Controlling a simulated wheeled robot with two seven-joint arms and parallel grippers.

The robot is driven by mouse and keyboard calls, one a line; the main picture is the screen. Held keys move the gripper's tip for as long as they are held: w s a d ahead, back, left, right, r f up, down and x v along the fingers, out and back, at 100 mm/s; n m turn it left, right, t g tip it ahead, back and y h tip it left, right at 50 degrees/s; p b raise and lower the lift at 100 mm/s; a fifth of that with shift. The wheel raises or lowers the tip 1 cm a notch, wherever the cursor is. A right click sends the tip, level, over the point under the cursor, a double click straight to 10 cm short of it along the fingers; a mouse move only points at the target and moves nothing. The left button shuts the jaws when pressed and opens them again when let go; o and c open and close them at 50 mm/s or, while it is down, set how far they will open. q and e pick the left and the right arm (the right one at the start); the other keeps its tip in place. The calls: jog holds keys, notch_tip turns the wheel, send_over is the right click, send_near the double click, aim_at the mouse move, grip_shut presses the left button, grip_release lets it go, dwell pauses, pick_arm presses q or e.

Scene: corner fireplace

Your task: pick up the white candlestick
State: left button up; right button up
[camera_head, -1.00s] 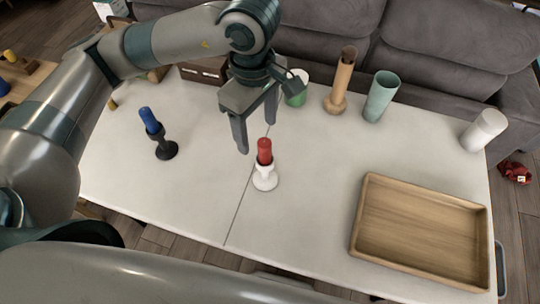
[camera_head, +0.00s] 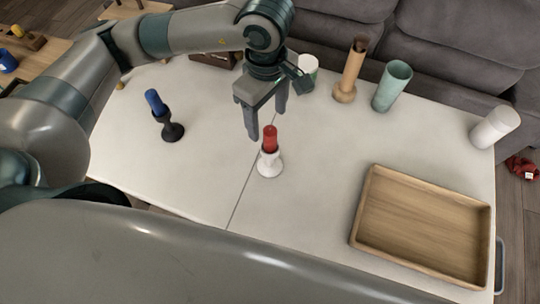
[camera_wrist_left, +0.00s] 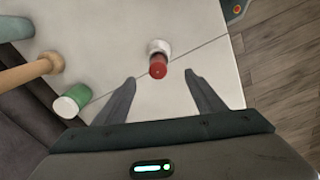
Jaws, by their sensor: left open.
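The white candlestick (camera_head: 270,164) stands upright on the white table and holds a red candle (camera_head: 270,138). My left gripper (camera_head: 268,122) is open and empty, pointing down, just behind and above the candle in the head view. In the left wrist view, the red candle (camera_wrist_left: 158,66) and the white candlestick (camera_wrist_left: 159,47) lie ahead of the open fingers (camera_wrist_left: 160,88), roughly midway between them sideways. The candlestick appears clear of both fingers. My right gripper does not show.
A black candlestick (camera_head: 172,130) with a blue candle stands to the left. A wooden tray (camera_head: 365,215) lies at the right. Behind are a wooden holder (camera_head: 351,72), a green cup (camera_head: 391,88) and a white cylinder (camera_head: 494,127). Bare table (camera_head: 315,190) surrounds the white candlestick.

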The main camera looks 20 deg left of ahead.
aim_at(268, 138)
pick_arm(q)
notch_tip(268, 138, down, 8)
jog(key=shift+f+p, duration=0.1)
jog(key=shift+p, duration=1.15)
jog(key=shift+f, duration=0.3)
jog(key=shift+d+f+p, duration=0.15)
jog(key=shift+f+p, duration=0.35)
jog(key=shift+p, duration=0.1)
jog(key=f+p, duration=0.1)
jog(key=f, duration=0.2)
jog(key=shift+d+p, duration=0.2)
jog(key=shift+p, duration=0.15)
jog(key=shift+f, duration=0.6)
